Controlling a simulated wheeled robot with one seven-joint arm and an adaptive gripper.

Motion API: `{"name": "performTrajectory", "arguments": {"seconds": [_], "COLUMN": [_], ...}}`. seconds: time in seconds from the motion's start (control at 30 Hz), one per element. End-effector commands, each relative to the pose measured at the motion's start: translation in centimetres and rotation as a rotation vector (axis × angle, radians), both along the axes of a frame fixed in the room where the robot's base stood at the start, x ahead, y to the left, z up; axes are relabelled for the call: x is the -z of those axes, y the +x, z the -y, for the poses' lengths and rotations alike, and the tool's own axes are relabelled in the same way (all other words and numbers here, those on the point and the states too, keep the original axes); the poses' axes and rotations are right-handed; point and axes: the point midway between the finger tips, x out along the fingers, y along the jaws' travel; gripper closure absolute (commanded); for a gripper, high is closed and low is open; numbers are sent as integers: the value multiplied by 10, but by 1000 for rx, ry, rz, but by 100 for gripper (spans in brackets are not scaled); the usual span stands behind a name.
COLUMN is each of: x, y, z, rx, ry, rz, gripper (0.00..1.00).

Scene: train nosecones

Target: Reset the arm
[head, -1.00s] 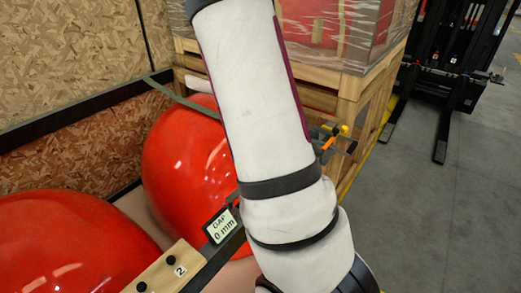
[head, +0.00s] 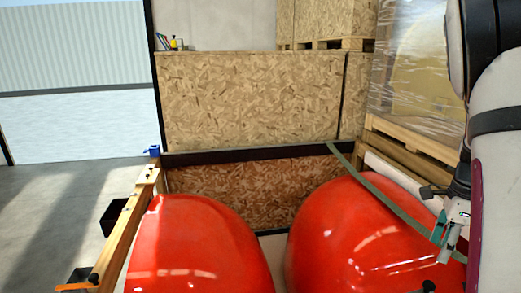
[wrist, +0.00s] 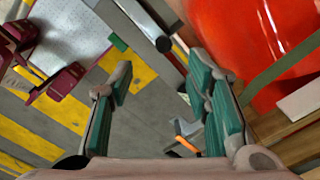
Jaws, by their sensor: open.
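My arm (head: 497,150) stands along the right edge of the head view. My gripper (wrist: 163,78) is open in the wrist view, its two green-padded fingers spread apart with nothing between them. The gripper (head: 447,232) also shows small at the lower right of the head view, in front of the right red nosecone (head: 350,230). That nosecone fills the upper right of the wrist view (wrist: 240,45). A second red nosecone (head: 195,245) lies at the lower middle left of the head view. I cannot tell how far the gripper is from the nosecone.
A chipboard wall (head: 250,100) stands behind the nosecones. A wooden beam (head: 130,230) runs along their left. A green strap (head: 385,195) crosses the right nosecone. A wrapped pallet load (head: 415,70) stands at the right. Grey floor (head: 50,210) is open at the left.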

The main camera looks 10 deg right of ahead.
Motion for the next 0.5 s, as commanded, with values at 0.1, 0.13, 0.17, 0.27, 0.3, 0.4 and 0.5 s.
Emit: {"name": "performTrajectory", "arguments": {"seconds": [0.1,0.13,0.17,0.27,0.3,0.4,0.5], "x": [-21,-28,-34,-56,-64,-84,-102], "y": [6,7,7,5,3,-5,-18], "z": [-36,-47,-59,-99,-114,-151,-186], "rx": [-184,-245,-310,-540,-634,-867,-1100], "ry": [23,27,30,27,20,-9,-57], "rz": [60,77,96,155,177,228,272], "gripper": [56,56,56,56,56,56,56]}}
